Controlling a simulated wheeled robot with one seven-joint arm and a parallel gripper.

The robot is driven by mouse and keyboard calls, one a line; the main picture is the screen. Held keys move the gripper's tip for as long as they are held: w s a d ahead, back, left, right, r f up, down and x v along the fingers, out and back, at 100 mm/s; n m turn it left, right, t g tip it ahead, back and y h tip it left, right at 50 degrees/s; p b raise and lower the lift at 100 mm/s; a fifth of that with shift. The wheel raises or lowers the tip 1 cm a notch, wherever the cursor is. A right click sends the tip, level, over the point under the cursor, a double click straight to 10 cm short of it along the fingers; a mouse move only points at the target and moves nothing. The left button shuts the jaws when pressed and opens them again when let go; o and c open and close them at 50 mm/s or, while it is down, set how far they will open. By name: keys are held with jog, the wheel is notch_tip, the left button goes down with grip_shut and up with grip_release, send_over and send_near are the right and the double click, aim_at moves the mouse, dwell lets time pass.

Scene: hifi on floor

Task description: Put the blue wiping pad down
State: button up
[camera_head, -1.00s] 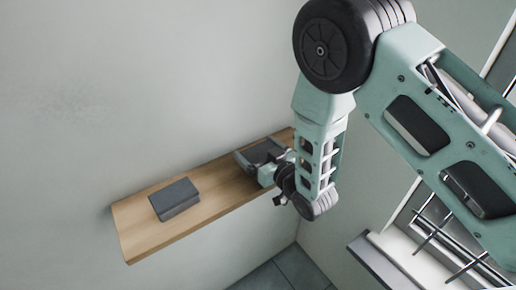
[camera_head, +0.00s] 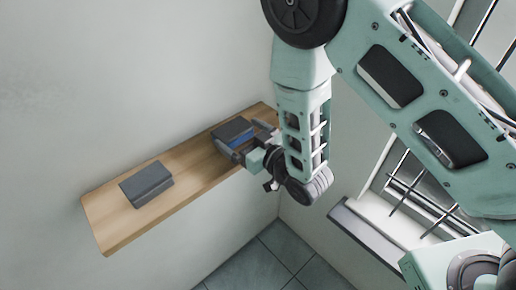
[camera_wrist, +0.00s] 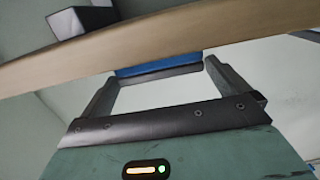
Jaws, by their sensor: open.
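The blue wiping pad (camera_head: 239,140) shows a dark grey top and a blue side at the right part of the wooden shelf (camera_head: 187,162) in the head view. My gripper (camera_head: 244,138) is open, with one finger on each side of the pad. Whether the fingers touch it, I cannot tell. In the wrist view, a blue strip of the pad (camera_wrist: 155,67) shows along the shelf edge (camera_wrist: 160,40), between the tips of my open gripper (camera_wrist: 157,80). Most of the pad is hidden there.
A dark grey block (camera_head: 147,184) lies on the left part of the shelf; it also shows in the wrist view (camera_wrist: 82,20). Bare wood lies between it and the pad. The wall stands right behind the shelf. A white ledge with metal bars (camera_head: 390,225) is at the right.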

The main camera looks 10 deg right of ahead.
jog(key=s+d+r+g+h, duration=0.3)
jog(key=s+g, duration=0.1)
jog(key=s, duration=0.5)
jog(key=s+d+r+g+h+b, duration=0.1)
jog(key=s+d+r+g+h, duration=0.2)
jog(key=s, duration=0.6)
jog(key=s+d+r+g+h, duration=0.3)
jog(key=s+d+g, duration=0.2)
jog(key=s+g, duration=0.2)
jog(key=shift+s+n+h+b, duration=0.3)
jog(key=shift+s+b, duration=0.1)
jog(key=shift+s, duration=0.5)
